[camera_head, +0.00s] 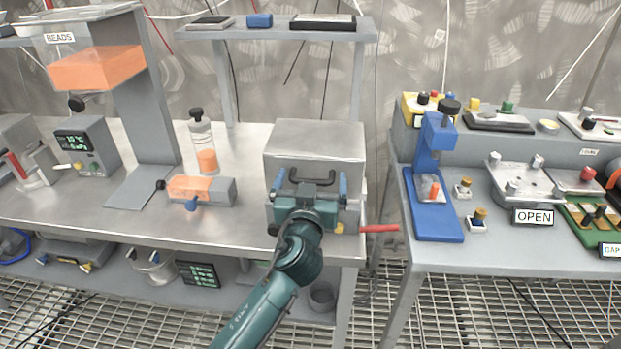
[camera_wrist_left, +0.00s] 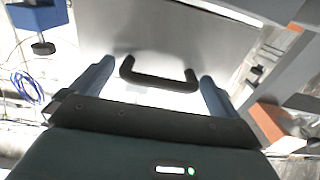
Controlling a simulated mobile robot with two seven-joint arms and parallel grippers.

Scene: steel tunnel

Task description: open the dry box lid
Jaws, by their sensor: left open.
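The dry box (camera_head: 315,140) is a grey metal box near the right end of the left bench. Its lid appears closed. A black bar handle (camera_head: 311,178) is on its front, and the handle (camera_wrist_left: 158,82) also shows in the left wrist view against a pale panel (camera_wrist_left: 165,35). My left gripper (camera_head: 311,181) is in front of the box. Its blue fingers are spread wide, one on each side of the handle, with gaps visible in the wrist view (camera_wrist_left: 157,75). It holds nothing. The gripper hides the lower front of the box. My right gripper is not in view.
A red lever (camera_head: 380,228) juts out right of the box. A bottle with orange beads (camera_head: 205,155) and a small orange-and-grey unit (camera_head: 215,190) stand to the left. A shelf (camera_head: 275,32) spans behind. A blue press (camera_head: 435,200) stands on the right bench.

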